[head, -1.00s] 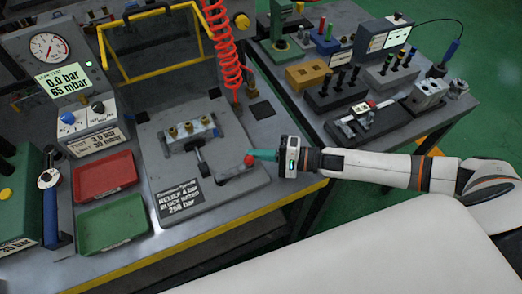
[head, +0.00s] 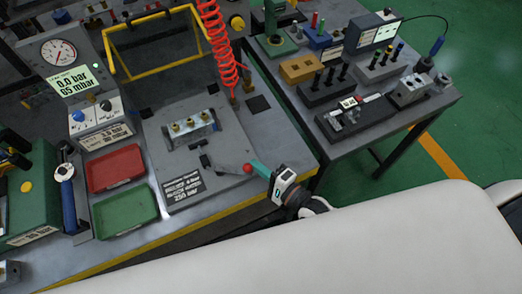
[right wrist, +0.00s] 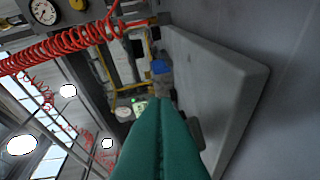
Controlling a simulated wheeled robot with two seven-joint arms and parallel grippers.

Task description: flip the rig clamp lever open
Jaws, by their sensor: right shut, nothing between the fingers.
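The clamp lever's red knob (head: 247,168) lies low at the right side of the grey rig plate (head: 222,130). Its arm runs left from the knob, close to the plate. The valve block (head: 190,129) with brass fittings stands on the plate, up and left of the knob. My right gripper (head: 256,165) has teal fingers, shut and empty. Their tips are right beside the knob; I cannot tell if they touch it. In the right wrist view the shut fingers (right wrist: 157,115) point along the plate's edge, and the knob is not visible. My left gripper is not in view.
A red coiled hose (head: 222,60) hangs behind the plate. A red tray (head: 115,168) and a green tray (head: 124,212) lie to its left. A gauge panel (head: 60,52) stands at back left. A second table (head: 375,115) with several blocks is at right.

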